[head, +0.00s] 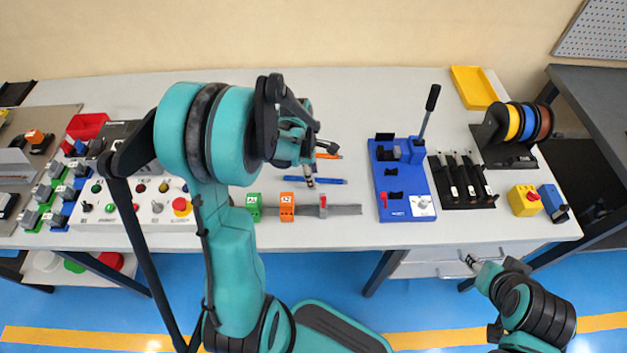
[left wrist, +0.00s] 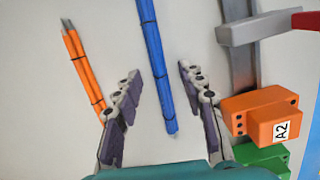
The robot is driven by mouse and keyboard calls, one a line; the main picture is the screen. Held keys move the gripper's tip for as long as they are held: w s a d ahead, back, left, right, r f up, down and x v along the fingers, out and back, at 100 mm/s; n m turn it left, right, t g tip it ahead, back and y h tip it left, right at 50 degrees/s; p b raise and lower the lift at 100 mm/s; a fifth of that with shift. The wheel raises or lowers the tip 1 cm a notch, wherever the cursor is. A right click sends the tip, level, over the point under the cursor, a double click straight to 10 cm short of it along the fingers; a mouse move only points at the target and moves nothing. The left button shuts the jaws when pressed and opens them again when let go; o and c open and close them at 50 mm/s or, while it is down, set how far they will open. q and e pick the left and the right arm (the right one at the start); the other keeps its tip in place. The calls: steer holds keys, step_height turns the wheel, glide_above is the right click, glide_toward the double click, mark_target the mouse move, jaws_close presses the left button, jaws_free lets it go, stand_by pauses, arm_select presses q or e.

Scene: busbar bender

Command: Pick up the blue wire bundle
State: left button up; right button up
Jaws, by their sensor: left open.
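The blue wire bundle (head: 330,181) lies on the white table, partly hidden by my left gripper in the head view. In the left wrist view the blue wire bundle (left wrist: 153,45) runs from the top edge down between the two fingers, with clear gaps on both sides. My left gripper (head: 318,162) is open and empty above it; its fingers (left wrist: 159,74) also show in the left wrist view. My right gripper (head: 472,262) is low at the right, in front of the table and away from the bundle; its jaws are too small to read.
An orange wire bundle (head: 330,156) lies beside the blue one, left of the fingers in the left wrist view (left wrist: 82,65). A rail (head: 345,210) with an orange A2 block (head: 287,205) and a green block (head: 254,206) lies nearby. A blue bender (head: 400,205) stands to the right.

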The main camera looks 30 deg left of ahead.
arm_select(q)
jaws_close()
